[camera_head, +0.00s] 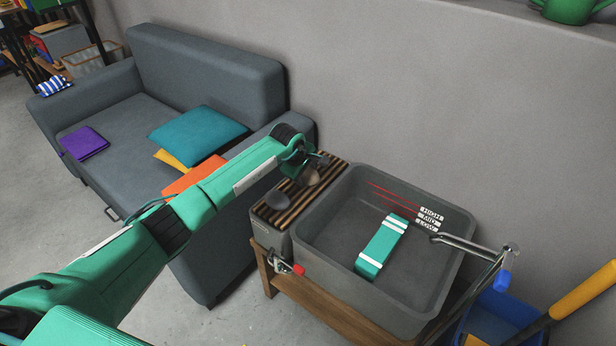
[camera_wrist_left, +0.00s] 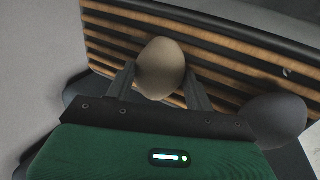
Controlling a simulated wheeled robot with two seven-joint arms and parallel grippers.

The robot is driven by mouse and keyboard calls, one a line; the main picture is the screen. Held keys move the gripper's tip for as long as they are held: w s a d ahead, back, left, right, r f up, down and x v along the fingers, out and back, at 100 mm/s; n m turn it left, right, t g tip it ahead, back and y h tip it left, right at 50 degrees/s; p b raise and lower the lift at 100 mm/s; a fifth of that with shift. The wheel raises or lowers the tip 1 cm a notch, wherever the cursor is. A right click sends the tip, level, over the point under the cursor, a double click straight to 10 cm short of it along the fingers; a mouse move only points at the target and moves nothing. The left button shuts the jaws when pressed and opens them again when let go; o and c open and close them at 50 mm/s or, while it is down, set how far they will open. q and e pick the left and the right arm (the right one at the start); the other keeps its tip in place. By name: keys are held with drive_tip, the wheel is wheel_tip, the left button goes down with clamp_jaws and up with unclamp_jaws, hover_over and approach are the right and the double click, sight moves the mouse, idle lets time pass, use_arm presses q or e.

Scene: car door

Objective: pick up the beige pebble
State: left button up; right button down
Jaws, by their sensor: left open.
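The beige pebble (camera_wrist_left: 160,66) is smooth and egg-shaped and rests on a dark rack with wooden slats (camera_wrist_left: 118,50). In the left wrist view it lies between the two fingertips of my left gripper (camera_wrist_left: 160,78), one on each side. The gripper is open, and I cannot tell whether a finger touches the pebble. In the head view my left gripper (camera_head: 312,165) is small, over the back part of the slatted rack (camera_head: 300,203), and partly hides the pebble. My right gripper is not in view.
A dark grey pebble (camera_wrist_left: 273,121) lies on the slats close by. Right of the rack is a deep grey basin (camera_head: 395,300) holding a teal block with white bands (camera_head: 382,245); a metal tap (camera_head: 470,244) reaches over it. A grey sofa (camera_head: 215,75) stands left.

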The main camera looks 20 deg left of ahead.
use_arm(q)
drive_tip(key=shift+c, duration=0.4)
drive_tip(key=c, duration=0.7)
drive_tip(key=shift+r, duration=0.1)
drive_tip(key=shift+c, duration=0.2)
